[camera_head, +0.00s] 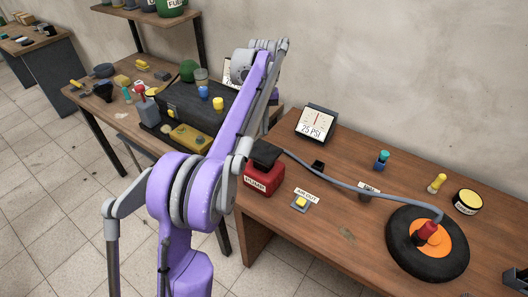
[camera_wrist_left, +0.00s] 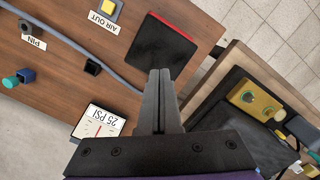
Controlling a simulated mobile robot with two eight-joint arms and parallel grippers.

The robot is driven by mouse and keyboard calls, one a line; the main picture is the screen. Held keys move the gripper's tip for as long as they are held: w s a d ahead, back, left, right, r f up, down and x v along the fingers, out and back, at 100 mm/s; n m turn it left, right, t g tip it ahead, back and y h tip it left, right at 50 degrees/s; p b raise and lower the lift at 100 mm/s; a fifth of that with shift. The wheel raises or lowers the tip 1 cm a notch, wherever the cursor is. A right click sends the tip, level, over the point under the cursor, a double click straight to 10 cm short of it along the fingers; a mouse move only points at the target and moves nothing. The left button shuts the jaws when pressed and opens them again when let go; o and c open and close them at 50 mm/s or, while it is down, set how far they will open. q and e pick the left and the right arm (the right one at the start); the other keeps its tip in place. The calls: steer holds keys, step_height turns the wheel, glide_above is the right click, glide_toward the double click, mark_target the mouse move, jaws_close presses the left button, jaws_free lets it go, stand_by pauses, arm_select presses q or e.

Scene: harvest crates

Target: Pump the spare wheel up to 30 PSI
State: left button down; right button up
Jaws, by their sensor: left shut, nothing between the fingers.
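The spare wheel (camera_head: 400,262), a black tyre with an orange hub, lies flat at the right of the table. A red connector (camera_head: 428,231) on a grey hose (camera_head: 335,183) sits at its hub. The hose runs to the red pump (camera_head: 262,182), which has a black top (camera_wrist_left: 165,45). The gauge (camera_head: 316,122) reads "25 PSI"; it also shows in the left wrist view (camera_wrist_left: 98,122). My left gripper (camera_wrist_left: 158,72) is shut and empty, fingertips over the pump top's edge; contact cannot be told. In the head view my arm hides its fingers.
A yellow AIR OUT button (camera_head: 301,202) lies right of the pump. A PIN label (camera_head: 369,186), a blue-green knobbed piece (camera_head: 382,160), a yellow bottle (camera_head: 437,183) and a tin (camera_head: 467,202) stand around the hose. A cluttered bench (camera_head: 95,95) with a dark toolbox is at left.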

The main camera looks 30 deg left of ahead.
mark_target(264, 149)
arm_select(q)
steer(key=f, duration=0.1)
steer(key=f+b, duration=0.1)
steer(key=f, duration=0.1)
steer(key=f+b, duration=0.1)
steer(key=f, duration=0.1)
steer(key=shift+s+d+f, duration=0.15)
steer(key=shift+s, duration=0.25)
steer(key=shift+f+b, duration=0.1)
steer(key=shift+b, duration=0.2)
arm_select(e)
steer(key=f, duration=0.1)
steer(key=s+f, duration=0.1)
steer(key=f, duration=0.1)
steer(key=s+f, duration=0.1)
steer(key=shift+f, duration=0.15)
arm_select(q)
steer(key=shift+w, duration=0.1)
